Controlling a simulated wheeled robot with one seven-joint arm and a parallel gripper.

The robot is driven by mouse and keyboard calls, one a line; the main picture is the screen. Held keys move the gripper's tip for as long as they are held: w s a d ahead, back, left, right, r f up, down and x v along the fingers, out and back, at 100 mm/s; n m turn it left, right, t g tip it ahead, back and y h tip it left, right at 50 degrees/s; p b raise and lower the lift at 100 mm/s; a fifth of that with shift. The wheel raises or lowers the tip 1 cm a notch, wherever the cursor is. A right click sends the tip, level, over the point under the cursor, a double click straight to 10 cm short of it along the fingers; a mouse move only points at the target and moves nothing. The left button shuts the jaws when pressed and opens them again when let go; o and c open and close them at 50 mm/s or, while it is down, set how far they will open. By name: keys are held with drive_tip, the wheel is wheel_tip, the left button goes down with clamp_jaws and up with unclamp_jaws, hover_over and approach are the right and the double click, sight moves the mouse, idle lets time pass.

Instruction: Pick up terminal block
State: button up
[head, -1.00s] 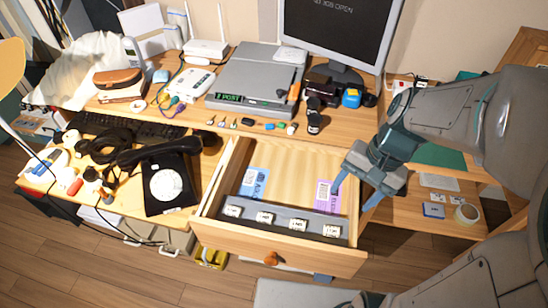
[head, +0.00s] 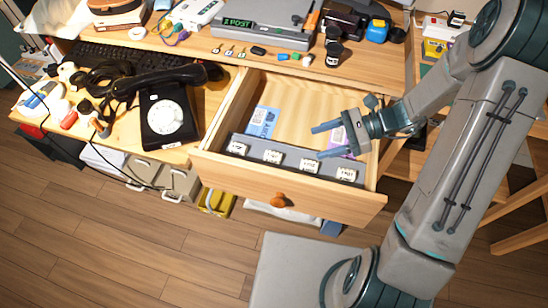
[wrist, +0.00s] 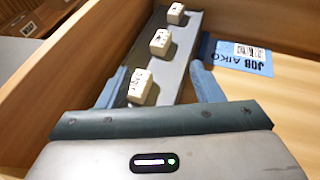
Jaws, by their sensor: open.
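Several small white blocks with dark print, which look like the terminal blocks, sit in a row on a grey strip (wrist: 182,58) inside the open drawer, along its front. In the head view they are a far-left block (head: 238,149), a second (head: 272,157), a third (head: 309,165) and a far-right block (head: 345,173). My gripper (head: 319,141) is open and empty above the drawer's right half, its fingers pointing left. In the wrist view three blocks show; the nearest (wrist: 140,86) appears between the open fingers (wrist: 157,82). I cannot tell the height gap.
The drawer's front wall (head: 240,182) has a round knob (head: 278,200). A blue card (head: 263,121) and a purple card (head: 345,139) lie in the drawer. A black dial phone (head: 168,115) stands on the desk at left. Small items line the desk behind the drawer.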

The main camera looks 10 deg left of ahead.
sight(275, 155)
drive_tip(key=b+x, duration=0.2)
drive_tip(key=x, duration=1)
drive_tip(key=shift+a, duration=0.3)
drive_tip(key=shift+c, duration=0.3)
drive_tip(key=c, duration=1.2)
